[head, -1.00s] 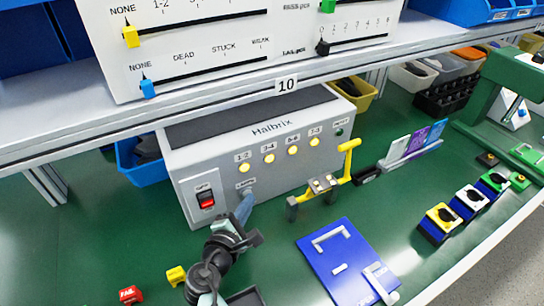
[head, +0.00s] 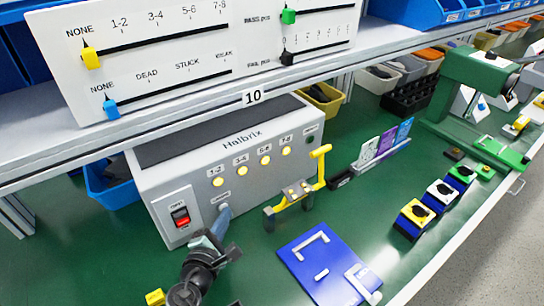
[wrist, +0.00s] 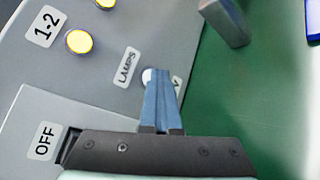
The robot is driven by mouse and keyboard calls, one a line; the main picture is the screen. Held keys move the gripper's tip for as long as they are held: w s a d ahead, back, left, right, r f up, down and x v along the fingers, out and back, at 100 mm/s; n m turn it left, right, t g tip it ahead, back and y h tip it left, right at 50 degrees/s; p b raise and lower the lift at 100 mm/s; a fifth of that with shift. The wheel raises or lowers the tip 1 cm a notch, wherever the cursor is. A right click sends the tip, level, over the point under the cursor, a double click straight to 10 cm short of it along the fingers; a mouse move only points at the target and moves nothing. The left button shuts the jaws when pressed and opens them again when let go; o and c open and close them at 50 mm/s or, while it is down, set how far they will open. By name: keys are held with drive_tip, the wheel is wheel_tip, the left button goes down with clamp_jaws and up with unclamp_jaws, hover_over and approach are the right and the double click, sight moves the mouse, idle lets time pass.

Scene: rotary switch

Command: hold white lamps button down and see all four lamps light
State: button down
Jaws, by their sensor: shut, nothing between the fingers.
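The grey Halbrix box (head: 225,165) stands on the green bench. All four lamps on its front glow yellow: 1-2 (head: 218,182), 3-4 (head: 241,171), 5-6 (head: 265,160) and 7-8 (head: 287,151). The wrist view shows the lit 1-2 lamp (wrist: 79,41) and the label LAMPS. The white lamps button (wrist: 147,75) shows beside my fingertips and is partly hidden by them. My gripper (wrist: 161,76) is shut and empty, its blue-grey fingertips at the button, seemingly against it. How deep the button sits cannot be seen. My gripper also shows in the head view (head: 224,209).
A red power switch (head: 181,218) is left of the button. A yellow-handled toggle clamp (head: 298,193) stands close on the right. A blue plate (head: 325,265) lies in front. The shelf with the white slider board (head: 180,50) overhangs the box.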

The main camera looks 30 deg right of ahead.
drive_tip(key=shift+s, duration=0.15)
idle(0.8)
drive_tip(key=shift+s+p, duration=0.4)
drive_tip(key=shift+s, duration=0.3)
drive_tip(key=shift+s+d+p, duration=0.15)
drive_tip(key=shift+s+p, duration=0.9)
drive_tip(key=shift+s, duration=1.45)
